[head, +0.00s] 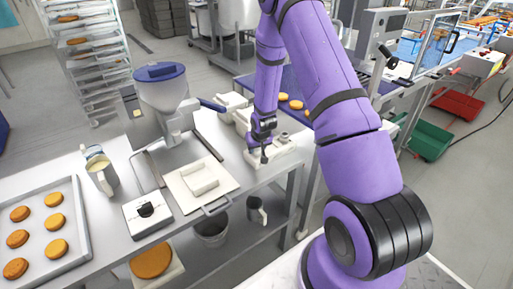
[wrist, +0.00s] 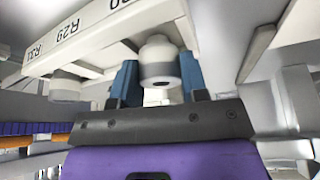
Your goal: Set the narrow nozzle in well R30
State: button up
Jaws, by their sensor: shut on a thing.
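My gripper (wrist: 158,82) has its two blue fingers on either side of a pale nozzle (wrist: 157,52) with a grey band, and is shut on it. The nozzle is upright in the picture, against the edge of a white labelled rack (wrist: 100,32). The labels read R29, one like R31, and one cut off ending in 0. I cannot tell whether the nozzle sits in a well. A second pale piece (wrist: 66,84) shows at the rack's left. In the head view my gripper (head: 263,155) is low over the white rack (head: 285,154) at the bench's right end; the nozzle is hidden there.
A hopper machine (head: 165,95) stands left of my gripper, with a square white plate (head: 218,177) in front. A jug (head: 101,172) and a tray of round cakes (head: 72,227) lie farther left. A conveyor (head: 291,85) with cakes runs behind.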

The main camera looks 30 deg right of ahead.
jog(key=shift+f, duration=0.1)
jog(key=o, duration=0.9)
jog(key=shift+o, duration=0.2)
jog(key=s+a+r, duration=0.3)
jog(key=s+r, duration=0.2)
jog(key=r, duration=0.6)
jog(key=s+a+r+n, duration=0.1)
jog(key=s+a+r, duration=0.25)
jog(key=r, duration=0.75)
jog(key=s+a+r, duration=0.2)
jog(key=s+r, duration=0.3)
jog(key=r, duration=0.7)
jog(key=s+a+r, duration=0.2)
jog(key=s+r, duration=0.1)
jog(key=s, duration=0.4)
jog(key=s+a+r+n, duration=0.1)
jog(key=s+a+r, duration=0.1)
jog(key=s+r, duration=0.2)
jog(key=s+a+r+t+y, duration=0.1)
jog(key=s+a+r, duration=0.1)
jog(key=s, duration=0.8)
jog(key=shift+a+r+n, duration=0.3)
jog(key=shift+a+r, duration=0.1)
jog(key=shift+r, duration=0.25)
